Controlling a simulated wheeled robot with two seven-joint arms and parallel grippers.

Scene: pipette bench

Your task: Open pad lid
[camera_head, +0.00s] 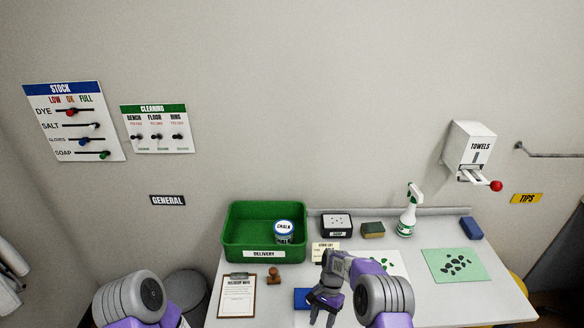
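A blue box that looks like the ink pad (301,298) lies on the bench near its front, to the right of the clipboard. It is partly hidden by my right gripper (323,314), so I cannot see its whole lid. My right gripper points down at the pad's right side, with its fingers apart. Nothing shows between the fingers, and I cannot tell whether it touches the pad. A brown wooden stamp (273,272) stands to the left behind the pad. Only part of my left arm shows at the lower left; its gripper is out of view.
A clipboard (238,296) lies left of the pad. A green delivery crate (240,238) holds a chalk tub (284,231). A dark box (337,226), a sponge (373,230) and a spray bottle (407,215) stand at the back. A green sheet (440,268) lies at right.

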